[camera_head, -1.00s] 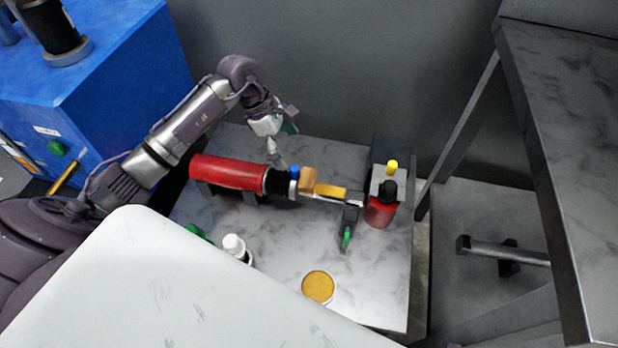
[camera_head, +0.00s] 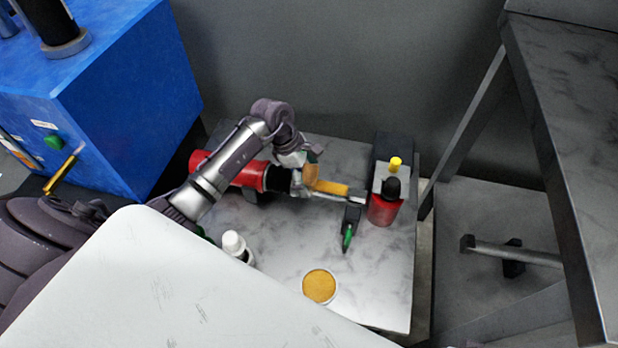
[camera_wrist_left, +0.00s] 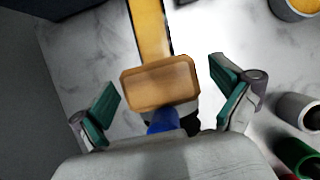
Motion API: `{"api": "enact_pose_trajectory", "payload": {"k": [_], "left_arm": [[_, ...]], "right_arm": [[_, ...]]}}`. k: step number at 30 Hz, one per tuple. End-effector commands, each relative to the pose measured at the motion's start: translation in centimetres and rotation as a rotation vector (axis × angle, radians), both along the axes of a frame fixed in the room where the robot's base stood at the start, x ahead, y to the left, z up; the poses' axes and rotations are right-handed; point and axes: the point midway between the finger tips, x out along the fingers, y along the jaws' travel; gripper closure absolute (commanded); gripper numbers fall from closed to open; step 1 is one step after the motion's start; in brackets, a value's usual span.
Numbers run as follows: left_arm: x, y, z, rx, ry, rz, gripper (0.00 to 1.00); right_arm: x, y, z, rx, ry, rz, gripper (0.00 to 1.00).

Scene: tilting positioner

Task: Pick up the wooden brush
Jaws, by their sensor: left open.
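A tan wooden block (camera_head: 311,173), which looks like the wooden brush, sits on the tilting positioner's arm; it also shows in the left wrist view (camera_wrist_left: 160,84). A yellow strip (camera_head: 330,187) extends beyond it, also seen in the left wrist view (camera_wrist_left: 150,30). My left gripper (camera_head: 299,172) is at the block, partly hiding it in the head view. In the left wrist view my left gripper (camera_wrist_left: 165,80) is open, its teal-padded fingers on either side of the block with gaps on both sides. My right gripper is not in view.
A red cylinder (camera_head: 245,172) lies left of the block. A red bottle (camera_head: 383,210) with a black cap stands at right. A white bottle (camera_head: 236,245), a round tub (camera_head: 319,286) and a green-handled tool (camera_head: 348,236) are nearer. A blue part (camera_wrist_left: 163,121) is close below the block.

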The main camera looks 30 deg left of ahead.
Motion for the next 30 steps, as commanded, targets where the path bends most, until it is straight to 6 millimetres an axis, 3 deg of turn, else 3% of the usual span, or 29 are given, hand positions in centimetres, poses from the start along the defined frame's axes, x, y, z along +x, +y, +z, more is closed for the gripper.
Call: {"api": "enact_pose_trajectory", "payload": {"k": [5,16,30], "left_arm": [[0.0,0.0,0.0,0.000,0.000,0.000,0.03],[0.0,0.0,0.1,0.000,0.000,0.000,0.65],[0.3,-1.0,1.2,0.000,-0.003,-0.002,0.67]], "right_arm": [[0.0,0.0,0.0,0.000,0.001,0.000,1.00],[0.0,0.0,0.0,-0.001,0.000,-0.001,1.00],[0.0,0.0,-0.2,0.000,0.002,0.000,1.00]]}}
